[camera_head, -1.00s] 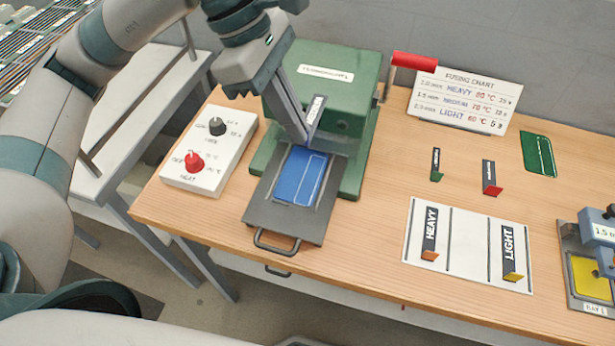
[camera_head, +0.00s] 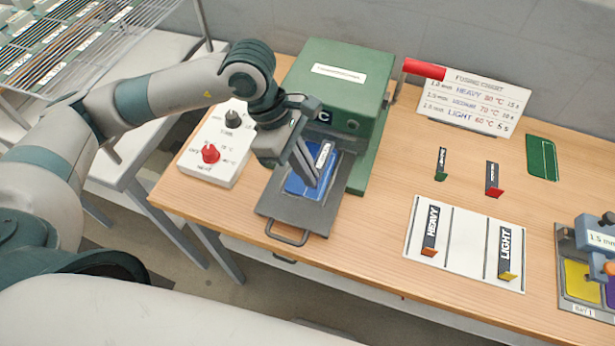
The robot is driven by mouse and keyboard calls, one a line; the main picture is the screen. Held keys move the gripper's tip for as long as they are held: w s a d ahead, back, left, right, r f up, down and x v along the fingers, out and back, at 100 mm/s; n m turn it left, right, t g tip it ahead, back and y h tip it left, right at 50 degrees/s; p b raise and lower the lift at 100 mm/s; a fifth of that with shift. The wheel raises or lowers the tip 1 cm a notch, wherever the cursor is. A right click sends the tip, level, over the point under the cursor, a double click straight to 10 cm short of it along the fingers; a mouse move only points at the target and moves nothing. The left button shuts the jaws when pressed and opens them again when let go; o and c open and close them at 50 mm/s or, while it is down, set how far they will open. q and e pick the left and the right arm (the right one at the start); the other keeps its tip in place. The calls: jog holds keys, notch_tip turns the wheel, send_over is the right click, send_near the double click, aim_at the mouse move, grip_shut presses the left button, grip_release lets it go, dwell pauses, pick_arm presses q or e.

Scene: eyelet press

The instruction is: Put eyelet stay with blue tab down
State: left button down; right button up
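My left gripper (camera_head: 309,170) is over the press's pull-out tray, its fingers pointing down and shut on a slim dark stay with a white label (camera_head: 323,156). I take it for the eyelet stay with the blue tab; its tab cannot be told apart from the blue piece behind it. The blue piece (camera_head: 296,186) lies on the dark tray (camera_head: 283,208) in front of the green press (camera_head: 335,85). I cannot tell whether the stay touches the blue piece. My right gripper is not in view.
A white board (camera_head: 467,247) bears a HEAVY stay (camera_head: 430,230) and a LIGHT stay (camera_head: 507,253). A green-tabbed stay (camera_head: 441,163) and a red-tabbed stay (camera_head: 493,178) stand behind it. A control box (camera_head: 221,150) is left of the tray. The board's middle lane is empty.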

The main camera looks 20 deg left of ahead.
pick_arm(q)
jog(key=shift+f, duration=0.1)
jog(key=shift+f+p, duration=0.85)
jog(key=shift+f, duration=1.25)
jog(key=shift+f, duration=0.15)
jog(key=c, duration=2)
grip_release()
